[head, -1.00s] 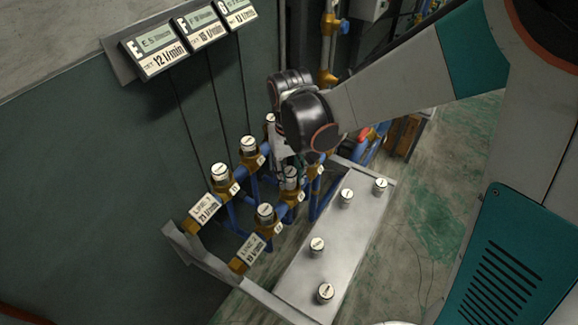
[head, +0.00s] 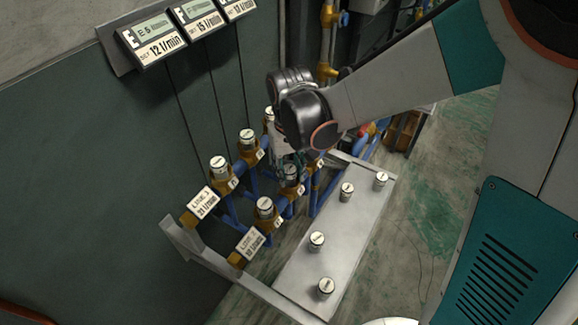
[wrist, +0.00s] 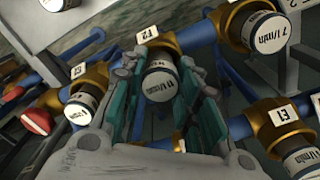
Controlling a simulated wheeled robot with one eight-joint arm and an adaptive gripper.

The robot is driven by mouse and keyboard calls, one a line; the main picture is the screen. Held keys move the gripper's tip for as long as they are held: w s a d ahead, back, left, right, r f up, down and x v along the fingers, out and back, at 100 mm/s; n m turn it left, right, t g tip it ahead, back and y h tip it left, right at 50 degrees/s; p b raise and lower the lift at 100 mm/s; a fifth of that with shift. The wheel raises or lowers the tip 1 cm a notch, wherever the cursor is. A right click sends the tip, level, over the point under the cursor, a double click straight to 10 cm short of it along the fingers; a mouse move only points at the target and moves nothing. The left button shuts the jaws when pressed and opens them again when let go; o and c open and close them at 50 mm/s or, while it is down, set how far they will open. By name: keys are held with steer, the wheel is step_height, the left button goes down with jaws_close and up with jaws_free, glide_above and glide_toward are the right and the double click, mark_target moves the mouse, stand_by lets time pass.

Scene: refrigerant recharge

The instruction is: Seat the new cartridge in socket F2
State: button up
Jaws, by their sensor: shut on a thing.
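My gripper (wrist: 160,97) is shut on a white-capped cartridge (wrist: 158,84) marked about 11 l/min, with one green-padded finger on each side. The cartridge lines up with the brass socket F2 (wrist: 167,44), whose tag F2 (wrist: 146,31) shows just beyond it. Its inner end meets or lies very close to the brass. I cannot tell how deep it sits. In the head view my gripper (head: 287,156) points down into the pipe rack, and my wrist hides part of the sockets there.
Neighbouring sockets hold cartridges: one marked 7 l/min (wrist: 262,33), one beside tag E1 (wrist: 300,158) and one at left (wrist: 82,107). A metal shelf (head: 300,262) at right carries several loose cartridges. Flow displays (head: 152,40) hang on the wall. Blue pipes crowd the gripper.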

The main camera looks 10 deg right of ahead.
steer(key=shift+f+b, duration=0.35)
steer(key=shift+f, duration=0.2)
steer(key=o, duration=1.2)
steer(key=shift+r, duration=0.15)
